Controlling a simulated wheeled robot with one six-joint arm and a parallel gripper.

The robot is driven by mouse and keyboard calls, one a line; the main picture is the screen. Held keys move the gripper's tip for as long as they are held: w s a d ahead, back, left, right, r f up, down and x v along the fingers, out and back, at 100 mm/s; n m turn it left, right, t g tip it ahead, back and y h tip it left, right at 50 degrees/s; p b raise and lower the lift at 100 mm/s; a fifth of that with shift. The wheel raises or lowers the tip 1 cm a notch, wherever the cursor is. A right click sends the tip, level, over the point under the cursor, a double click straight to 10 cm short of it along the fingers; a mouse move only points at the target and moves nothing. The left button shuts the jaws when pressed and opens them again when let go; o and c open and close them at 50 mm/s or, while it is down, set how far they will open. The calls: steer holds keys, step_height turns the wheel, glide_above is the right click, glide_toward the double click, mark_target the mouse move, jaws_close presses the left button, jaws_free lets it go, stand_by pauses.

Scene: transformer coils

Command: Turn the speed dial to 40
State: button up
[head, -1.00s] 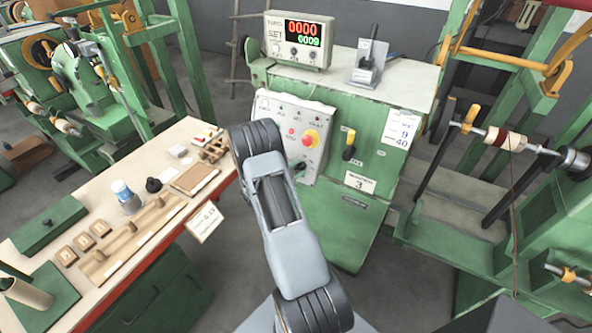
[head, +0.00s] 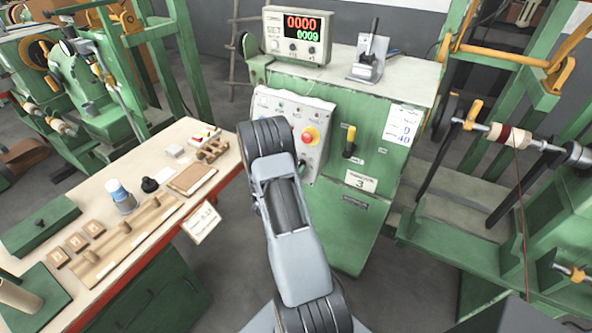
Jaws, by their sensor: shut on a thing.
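The control panel (head: 318,120) is a light grey plate on the front of the green machine cabinet (head: 340,220). It has a red mushroom button on a yellow base (head: 309,136) and small lamps along its top. My arm (head: 290,220) crosses in front of the panel's left and lower parts. I cannot make out the speed dial; that part of the panel is hidden behind the arm. My gripper is also hidden behind my arm, so its fingers and any contact with the dial do not show.
A counter box (head: 298,36) on the cabinet shows red 0000 and green 0009. A yellow-handled black switch (head: 349,142) and a white paper (head: 402,125) are right of the panel. A workbench (head: 150,262) with wooden parts stands left; a winding machine (head: 510,140) stands right.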

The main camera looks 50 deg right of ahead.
steer(key=shift+n+t, duration=0.4)
steer(key=shift+n, duration=0.3)
steer(key=o, duration=0.5)
steer(key=shift+o, duration=0.2)
steer(key=b+v, duration=0.3)
steer(key=v, duration=1.1)
steer(key=shift+r, duration=0.2)
steer(key=shift+d, duration=0.1)
